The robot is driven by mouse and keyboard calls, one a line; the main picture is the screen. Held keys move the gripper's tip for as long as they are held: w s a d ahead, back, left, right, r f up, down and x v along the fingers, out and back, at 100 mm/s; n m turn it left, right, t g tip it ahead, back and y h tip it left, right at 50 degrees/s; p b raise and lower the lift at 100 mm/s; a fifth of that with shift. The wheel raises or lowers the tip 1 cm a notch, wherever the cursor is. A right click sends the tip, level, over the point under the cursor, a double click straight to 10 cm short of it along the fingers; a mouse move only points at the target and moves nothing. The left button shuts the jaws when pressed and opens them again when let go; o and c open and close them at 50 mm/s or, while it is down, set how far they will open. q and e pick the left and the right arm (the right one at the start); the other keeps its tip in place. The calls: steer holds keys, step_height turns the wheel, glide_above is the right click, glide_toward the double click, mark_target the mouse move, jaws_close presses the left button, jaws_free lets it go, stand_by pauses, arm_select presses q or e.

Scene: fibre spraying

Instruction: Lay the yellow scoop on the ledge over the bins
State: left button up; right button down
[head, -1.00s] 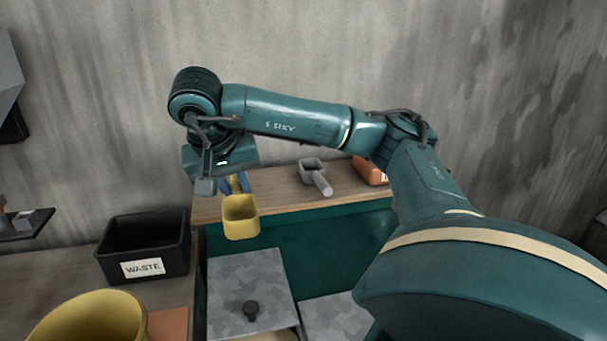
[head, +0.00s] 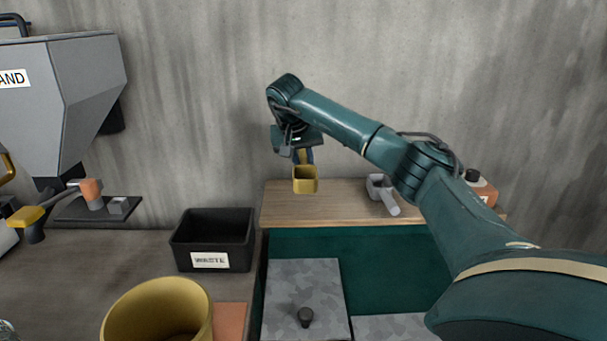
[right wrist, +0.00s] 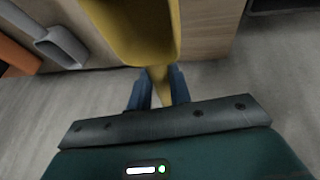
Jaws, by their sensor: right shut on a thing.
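The yellow scoop (head: 306,182) hangs from my right gripper (head: 303,156), its square cup at the left end of the wooden ledge (head: 340,200). In the right wrist view the blue fingers of my right gripper (right wrist: 157,92) are shut on the scoop's handle, and the yellow cup (right wrist: 135,28) extends beyond them. In the head view the cup overlaps the ledge's back edge; whether it touches the wood I cannot tell. The bins (head: 300,285) below have grey speckled lids, one with a black knob. My left gripper is not in view.
A grey scoop (head: 382,192) lies on the ledge to the right, near an orange box with a black knob (head: 480,186). A black waste bin (head: 212,240) stands left of the ledge. A yellow bucket (head: 160,312) is in front. A grey hopper (head: 60,95) is at left.

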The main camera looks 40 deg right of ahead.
mark_target(304, 177)
steer(key=shift+f, duration=0.85)
step_height(304, 177, down, 3)
steer(key=shift+s+f+p, duration=0.1)
steer(key=shift+f+p, duration=0.05)
steer(key=shift+p, duration=0.3)
steer(key=shift+w+d+f+p, duration=0.15)
steer(key=shift+w+f+p, duration=0.05)
steer(key=shift+p, duration=0.1)
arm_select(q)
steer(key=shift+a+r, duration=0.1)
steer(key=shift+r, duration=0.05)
arm_select(e)
steer(key=shift+f, duration=0.1)
steer(key=shift+f, duration=0.1)
steer(key=c, duration=1.3)
jaws_free()
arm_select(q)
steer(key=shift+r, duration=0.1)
